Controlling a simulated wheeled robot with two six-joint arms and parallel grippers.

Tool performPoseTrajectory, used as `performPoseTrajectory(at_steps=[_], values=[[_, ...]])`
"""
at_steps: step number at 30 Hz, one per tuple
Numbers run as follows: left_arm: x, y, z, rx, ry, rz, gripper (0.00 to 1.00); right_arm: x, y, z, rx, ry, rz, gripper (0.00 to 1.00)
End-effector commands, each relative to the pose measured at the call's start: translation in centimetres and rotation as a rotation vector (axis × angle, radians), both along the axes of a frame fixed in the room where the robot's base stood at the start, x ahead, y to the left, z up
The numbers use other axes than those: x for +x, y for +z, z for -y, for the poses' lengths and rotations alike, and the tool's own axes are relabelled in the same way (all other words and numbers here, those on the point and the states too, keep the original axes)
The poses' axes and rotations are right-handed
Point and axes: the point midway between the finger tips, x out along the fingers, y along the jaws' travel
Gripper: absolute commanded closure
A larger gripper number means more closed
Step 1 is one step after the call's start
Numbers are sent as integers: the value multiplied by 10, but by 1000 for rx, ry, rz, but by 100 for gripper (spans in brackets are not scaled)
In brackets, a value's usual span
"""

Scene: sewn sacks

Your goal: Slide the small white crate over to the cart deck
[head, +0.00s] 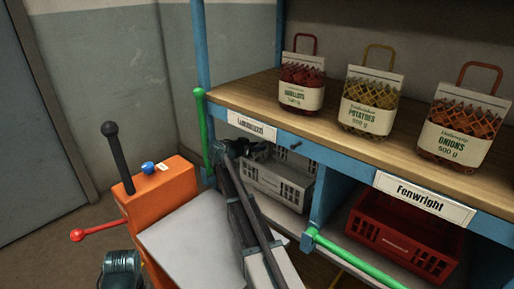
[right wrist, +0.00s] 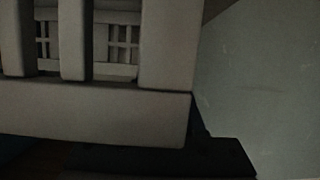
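The small white crate (head: 283,187) sits in the lower left bay of the blue shelf, under the wooden top. My right arm crosses in front of its left part. My right gripper (head: 246,150) is at the crate's upper left; whether its fingers touch or grip the crate is unclear. In the right wrist view the crate's slotted wall (right wrist: 95,110) fills the left side, very close, with a dark gripper part below it. The cart's pale grey deck (head: 185,240) lies in front of the bay, empty where visible.
The orange cart body (head: 160,195) carries a black lever and a red-knobbed lever. A red crate (head: 400,235) sits in the right bay, past a blue divider (head: 325,200). Green bars edge the shelf. Bagged shallots (head: 302,85), potatoes (head: 370,100) and onions (head: 462,125) stand on top.

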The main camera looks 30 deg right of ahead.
Motion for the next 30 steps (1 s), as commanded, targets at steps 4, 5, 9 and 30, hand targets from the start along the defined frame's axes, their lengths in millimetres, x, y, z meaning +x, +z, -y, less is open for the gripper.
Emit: performPoseTrajectory(at_steps=[4,5,9,30], values=[[0,0,0,0,0,0,100,0,0,0,0,0,0,91],[0,0,0,0,0,0,100,0,0,0,0,0,0,97],[0,0,0,0,0,0,100,0,0,0,0,0,0,100],[0,0,0,0,0,0,100,0,0,0,0,0,0,100]])
